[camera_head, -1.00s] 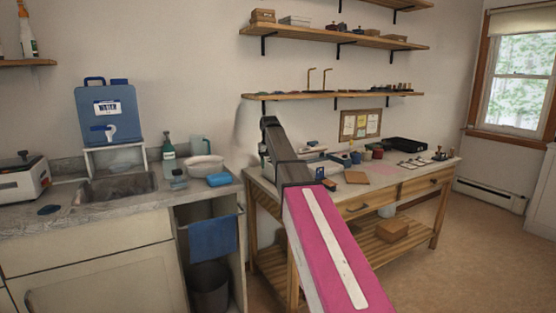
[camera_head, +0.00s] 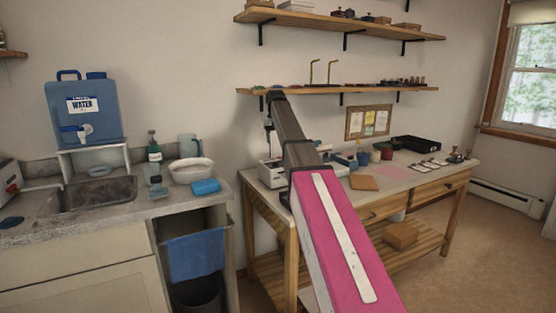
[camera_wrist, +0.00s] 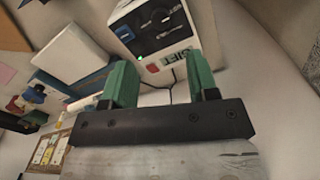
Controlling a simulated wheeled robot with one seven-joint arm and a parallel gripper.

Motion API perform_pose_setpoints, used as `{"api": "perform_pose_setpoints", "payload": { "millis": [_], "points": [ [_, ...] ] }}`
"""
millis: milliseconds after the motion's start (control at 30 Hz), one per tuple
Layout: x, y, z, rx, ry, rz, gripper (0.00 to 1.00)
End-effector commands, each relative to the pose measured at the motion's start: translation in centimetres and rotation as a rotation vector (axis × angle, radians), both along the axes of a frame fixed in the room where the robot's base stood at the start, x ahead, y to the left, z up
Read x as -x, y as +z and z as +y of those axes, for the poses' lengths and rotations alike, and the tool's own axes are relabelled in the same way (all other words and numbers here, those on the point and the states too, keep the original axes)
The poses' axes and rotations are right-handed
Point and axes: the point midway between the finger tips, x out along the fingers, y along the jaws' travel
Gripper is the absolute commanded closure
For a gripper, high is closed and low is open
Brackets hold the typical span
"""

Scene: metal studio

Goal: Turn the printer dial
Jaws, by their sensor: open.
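A pale boxy machine with a dark front panel, which looks like the printer (camera_wrist: 185,40), is at the top of the wrist view. Its panel carries round dial-like parts (camera_wrist: 160,18), a small display and a red button. Which round part is the dial is hard to tell. My gripper (camera_wrist: 159,72) has two green fingers spread apart with nothing between them. The machine lies beyond the fingertips, apart from them as far as I can see. In the head view, a pale machine (camera_head: 268,174) sits at the bench's left end, partly hidden by my arm.
The wooden bench (camera_head: 400,187) holds small jars, a brown pad (camera_head: 363,183) and a black tray (camera_head: 416,144). Wall shelves (camera_head: 340,89) hang above it. To the left, a sink counter carries a blue water container (camera_head: 85,112) and a white bowl (camera_head: 190,170).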

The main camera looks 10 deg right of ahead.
Motion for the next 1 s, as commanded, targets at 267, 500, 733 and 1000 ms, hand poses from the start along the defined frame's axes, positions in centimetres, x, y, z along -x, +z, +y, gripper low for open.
{"api": "perform_pose_setpoints", "payload": {
  "millis": [267,500,733,1000],
  "points": [
    [0.2,-4.0,0.0,0.000,0.000,0.002,0.46],
    [0.1,-8.0,0.0,0.000,0.000,0.001,0.46],
    [0.0,-10.1,0.0,0.000,0.000,0.000,0.46],
    [0.0,-10.5,0.0,0.000,0.000,-0.001,0.46]
  ]
}}
